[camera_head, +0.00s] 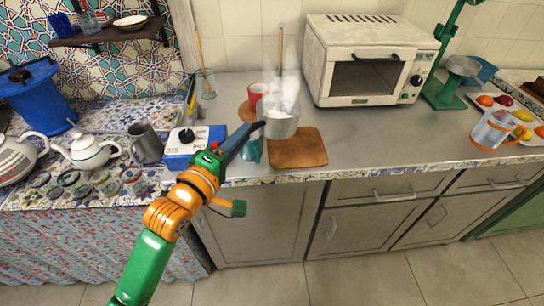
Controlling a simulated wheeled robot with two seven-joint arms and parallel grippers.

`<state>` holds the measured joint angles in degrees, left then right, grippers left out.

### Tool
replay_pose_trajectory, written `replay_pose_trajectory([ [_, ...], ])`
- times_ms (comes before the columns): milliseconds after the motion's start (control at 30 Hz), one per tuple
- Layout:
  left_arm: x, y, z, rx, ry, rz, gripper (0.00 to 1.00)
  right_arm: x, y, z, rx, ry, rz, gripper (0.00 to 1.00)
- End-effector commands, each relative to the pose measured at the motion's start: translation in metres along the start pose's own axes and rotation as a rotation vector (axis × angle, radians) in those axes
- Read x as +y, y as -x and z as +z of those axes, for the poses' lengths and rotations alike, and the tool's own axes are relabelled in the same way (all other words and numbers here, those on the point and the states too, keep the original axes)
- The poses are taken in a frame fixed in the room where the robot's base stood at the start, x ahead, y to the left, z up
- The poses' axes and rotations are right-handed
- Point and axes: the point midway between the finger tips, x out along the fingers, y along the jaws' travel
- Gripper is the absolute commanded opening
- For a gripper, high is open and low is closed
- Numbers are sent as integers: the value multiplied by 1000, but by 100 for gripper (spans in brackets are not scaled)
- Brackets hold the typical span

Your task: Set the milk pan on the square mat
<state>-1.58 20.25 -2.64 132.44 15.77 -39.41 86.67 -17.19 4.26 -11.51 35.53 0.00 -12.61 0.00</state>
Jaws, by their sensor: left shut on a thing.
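The milk pan (281,124) is a small grey metal pot with steam rising from it. It appears upright at the back left edge of the square mat (300,152), a brown square on the steel counter. The pan's base overlaps the mat in this view; I cannot tell whether it touches it. My left gripper (258,127) reaches in from the left and is shut on the pan's handle, which is mostly hidden by the fingers. My right gripper is not in view.
A red mug (257,93) stands behind the pan near a round brown mat (246,112). A teal vessel (251,151) is partly hidden under my gripper. A blue-and-white burner (193,143) is left, a white toaster oven (367,60) behind right. Counter right of the mat is clear.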

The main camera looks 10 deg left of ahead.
Motion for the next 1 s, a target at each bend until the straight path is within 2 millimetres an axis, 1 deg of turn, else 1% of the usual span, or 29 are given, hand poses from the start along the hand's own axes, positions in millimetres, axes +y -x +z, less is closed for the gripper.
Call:
replay_pose_trajectory([
  [33,-2,-11,5,1,5,4,0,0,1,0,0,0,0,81],
  [67,-4,-18,9,0,4,4,0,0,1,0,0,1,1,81],
  [200,-33,-42,26,0,2,1,0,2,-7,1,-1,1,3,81],
  [300,-46,-54,35,0,0,3,0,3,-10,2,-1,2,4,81],
  [467,-61,-68,44,0,0,3,0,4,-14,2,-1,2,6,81],
  [533,-75,-67,46,0,-2,-1,0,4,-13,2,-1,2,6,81],
  [633,-87,-67,48,0,-1,1,0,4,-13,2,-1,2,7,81],
  [967,-91,-67,49,1,0,4,0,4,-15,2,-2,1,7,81],
  [1000,-92,-67,49,1,0,1,26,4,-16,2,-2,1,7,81],
])
